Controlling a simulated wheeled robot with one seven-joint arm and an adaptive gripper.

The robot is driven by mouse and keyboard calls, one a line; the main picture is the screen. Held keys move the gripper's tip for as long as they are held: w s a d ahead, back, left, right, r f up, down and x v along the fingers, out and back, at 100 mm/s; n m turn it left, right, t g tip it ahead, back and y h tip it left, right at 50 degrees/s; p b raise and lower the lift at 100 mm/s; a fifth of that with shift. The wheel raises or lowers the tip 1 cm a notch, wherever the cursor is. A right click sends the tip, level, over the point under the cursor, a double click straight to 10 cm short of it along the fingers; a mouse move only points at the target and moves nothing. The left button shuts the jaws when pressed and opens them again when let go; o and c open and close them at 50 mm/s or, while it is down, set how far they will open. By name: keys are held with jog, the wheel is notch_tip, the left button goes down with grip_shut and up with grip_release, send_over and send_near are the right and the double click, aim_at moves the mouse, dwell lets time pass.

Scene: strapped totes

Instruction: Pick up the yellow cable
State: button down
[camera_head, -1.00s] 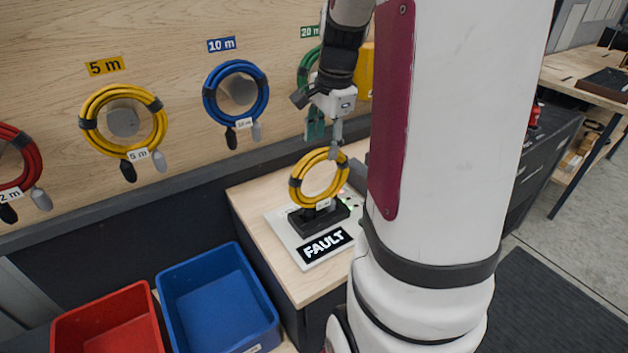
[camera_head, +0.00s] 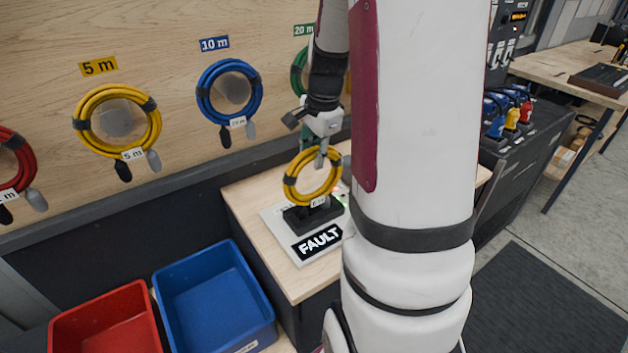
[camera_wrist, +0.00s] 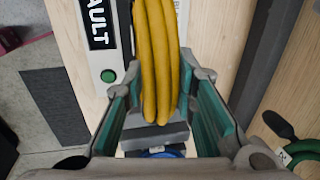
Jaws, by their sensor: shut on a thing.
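A coiled yellow cable (camera_head: 290,187) stands upright on a black stand (camera_head: 312,217) on the tester plate, behind a sign reading FAULT (camera_head: 318,241). My gripper (camera_head: 320,157) reaches down from above and is shut on the top of this coil. In the wrist view the yellow strands (camera_wrist: 154,50) run between the green-padded fingers (camera_wrist: 163,88). A second yellow cable coil (camera_head: 82,120) hangs on the wall under the 5 m label, apart from my gripper.
Red (camera_head: 18,165), blue (camera_head: 206,95) and green (camera_head: 298,72) coils hang on the wall. A red bin (camera_head: 90,305) and a blue bin (camera_head: 165,300) stand at lower left. My arm hides part of the bench.

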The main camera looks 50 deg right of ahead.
jog(key=shift+r, duration=0.1)
jog(key=shift+r, duration=0.6)
jog(key=shift+s+a+r+b, duration=0.1)
jog(key=shift+s+r+b, duration=0.1)
jog(key=shift+r, duration=0.4)
jog(key=shift+s+a+r+b, duration=0.1)
jog(key=shift+s+r, duration=0.05)
jog(key=shift+r, duration=0.4)
jog(key=s+a, duration=0.3)
jog(key=s, duration=0.4)
jog(key=s+a+r, duration=0.1)
jog(key=s+a, duration=0.2)
jog(key=s, duration=0.3)
jog(key=shift+s+r+b, duration=0.15)
jog(key=shift+s+b, duration=0.15)
jog(key=shift+s, duration=0.1)
jog(key=shift+a+r, duration=0.1)
jog(key=shift+r, duration=0.05)
jog(key=shift+r+p, duration=1.35)
jog(key=shift+r, duration=0.3)
